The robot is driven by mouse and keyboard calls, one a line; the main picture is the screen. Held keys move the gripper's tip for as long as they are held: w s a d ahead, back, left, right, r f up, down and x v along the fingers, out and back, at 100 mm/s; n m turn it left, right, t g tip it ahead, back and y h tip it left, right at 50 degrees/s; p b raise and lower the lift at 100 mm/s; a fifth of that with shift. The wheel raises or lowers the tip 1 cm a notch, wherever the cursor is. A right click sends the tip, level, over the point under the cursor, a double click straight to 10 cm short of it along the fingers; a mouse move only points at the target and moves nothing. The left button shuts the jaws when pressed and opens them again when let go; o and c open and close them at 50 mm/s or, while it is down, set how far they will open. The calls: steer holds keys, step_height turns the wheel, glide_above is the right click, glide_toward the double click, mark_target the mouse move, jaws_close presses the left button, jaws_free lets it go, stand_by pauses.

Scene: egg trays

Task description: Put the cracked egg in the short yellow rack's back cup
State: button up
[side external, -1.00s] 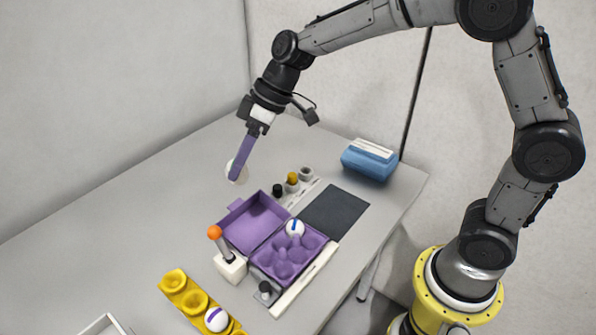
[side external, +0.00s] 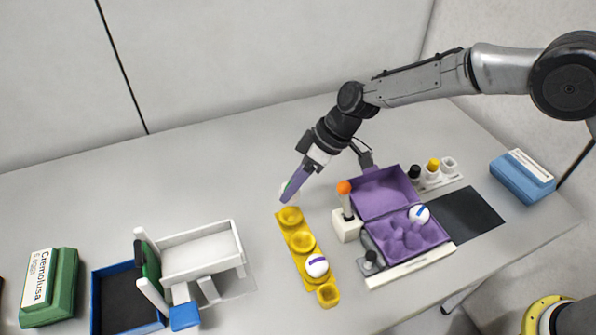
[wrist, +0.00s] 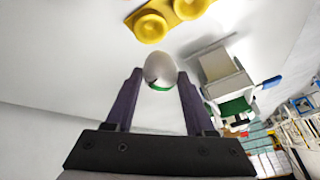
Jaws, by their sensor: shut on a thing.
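My gripper (side external: 290,192) is shut on a pale egg (wrist: 160,68) with a green band; a small dark mark shows near the band in the wrist view. In the side view the egg is mostly hidden by the purple fingers. The yellow rack (side external: 311,253) has several cups in a row. Its back cup (side external: 290,217) looks empty, and the held egg is above and close to it. A white egg with a purple band (side external: 317,266) sits in a cup nearer the front. The rack's end also shows at the top of the wrist view (wrist: 168,14).
A purple carton (side external: 378,192) stands open on the right, holding a blue-banded egg (side external: 419,214). Table behind the rack is clear.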

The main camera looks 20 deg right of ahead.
steer(key=shift+f, duration=2.5)
steer(key=shift+f, duration=0.6)
steer(key=o, duration=0.9)
steer(key=v, duration=1.4)
steer(key=shift+s, duration=0.1)
